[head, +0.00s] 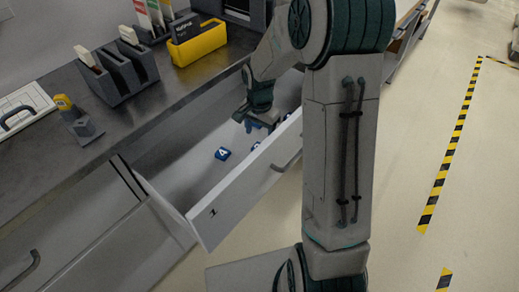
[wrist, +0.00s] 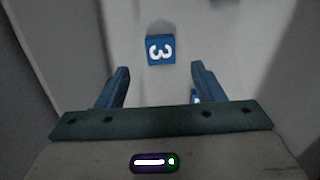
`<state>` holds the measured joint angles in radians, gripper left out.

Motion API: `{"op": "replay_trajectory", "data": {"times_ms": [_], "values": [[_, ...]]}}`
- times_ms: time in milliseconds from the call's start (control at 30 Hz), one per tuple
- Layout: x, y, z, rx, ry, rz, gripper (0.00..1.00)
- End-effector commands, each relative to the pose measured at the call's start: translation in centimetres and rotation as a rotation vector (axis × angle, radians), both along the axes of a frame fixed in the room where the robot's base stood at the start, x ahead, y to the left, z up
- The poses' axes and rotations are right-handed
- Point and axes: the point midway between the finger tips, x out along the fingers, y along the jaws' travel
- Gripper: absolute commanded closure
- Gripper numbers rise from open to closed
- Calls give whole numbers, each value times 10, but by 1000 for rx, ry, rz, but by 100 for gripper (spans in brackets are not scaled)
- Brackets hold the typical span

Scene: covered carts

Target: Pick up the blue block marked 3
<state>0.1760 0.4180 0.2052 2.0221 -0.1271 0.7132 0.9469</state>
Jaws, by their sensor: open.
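The blue block marked 3 (wrist: 161,50) lies on the light drawer floor in the wrist view, ahead of my fingers and roughly centred between them. My gripper (wrist: 158,80) is open and empty, with its two blue fingers apart. In the head view my gripper (head: 257,122) is down inside the open drawer (head: 178,188). A blue block marked 4 (head: 222,154) lies on the drawer floor left of my gripper. Part of another blue block (head: 255,146) shows by the drawer's front wall; its mark cannot be read there.
Part of another blue block (wrist: 195,96) shows beside my right finger in the wrist view. The drawer front (head: 245,185) and side walls stand close around my gripper. The dark countertop (head: 150,105) above holds a yellow bin (head: 198,45) and grey holders (head: 117,72).

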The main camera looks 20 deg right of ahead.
Motion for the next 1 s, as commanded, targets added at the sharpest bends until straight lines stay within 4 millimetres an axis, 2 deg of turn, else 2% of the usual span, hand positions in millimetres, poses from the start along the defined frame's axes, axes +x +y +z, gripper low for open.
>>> {"op": "replay_trajectory", "data": {"times_ms": [167, 500, 733, 900, 1000], "values": [[0, 1, -10, 1, 2, 1, 38], [0, 3, -55, 1, 2, 0, 38], [0, 3, -56, 0, 0, 0, 38], [0, 3, -56, 0, 0, 1, 85], [0, 3, -56, 0, 0, 1, 87]]}}
